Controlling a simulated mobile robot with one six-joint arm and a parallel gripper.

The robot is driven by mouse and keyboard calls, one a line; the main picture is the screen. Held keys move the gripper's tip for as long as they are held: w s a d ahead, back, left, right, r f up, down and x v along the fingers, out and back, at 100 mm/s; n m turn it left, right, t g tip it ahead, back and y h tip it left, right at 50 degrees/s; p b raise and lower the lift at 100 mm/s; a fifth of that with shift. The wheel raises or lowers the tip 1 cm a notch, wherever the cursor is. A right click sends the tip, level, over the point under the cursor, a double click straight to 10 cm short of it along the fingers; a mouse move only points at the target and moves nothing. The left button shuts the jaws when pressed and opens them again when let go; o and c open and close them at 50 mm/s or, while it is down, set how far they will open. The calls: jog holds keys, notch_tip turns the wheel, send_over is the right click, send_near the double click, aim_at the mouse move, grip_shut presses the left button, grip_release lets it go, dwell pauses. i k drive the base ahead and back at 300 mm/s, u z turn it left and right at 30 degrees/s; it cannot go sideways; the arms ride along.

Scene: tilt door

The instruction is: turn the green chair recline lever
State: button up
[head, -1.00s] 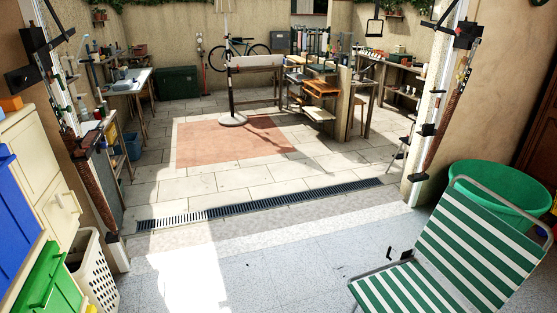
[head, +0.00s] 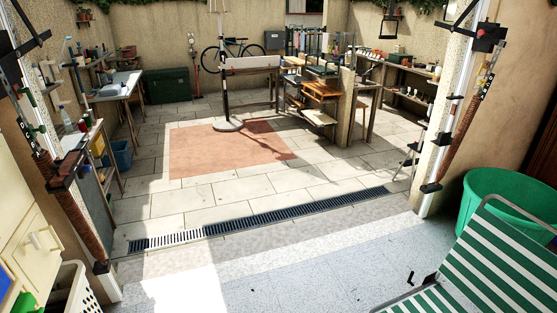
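The green chair (head: 500,262), with green and white stripes and a pale metal frame, stands at the bottom right in the head view. Its lower part is cut off by the picture's edge. A small black lever (head: 410,277) sticks up at the left side of the chair, by the joint of seat and back. It looks like the recline lever, but it is small and its mount is hard to make out. My gripper is not in view.
A green tub (head: 497,198) stands behind the chair. A white basket (head: 70,292) and cream drawers (head: 28,245) are at the left. A drain grate (head: 260,220) crosses the opening between two posts. The pale floor left of the chair is clear.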

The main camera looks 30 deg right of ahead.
aim_at(410, 280)
jog(key=i, duration=2.25)
jog(key=z, duration=0.1)
jog(key=k, duration=0.2)
jog(key=z, duration=3)
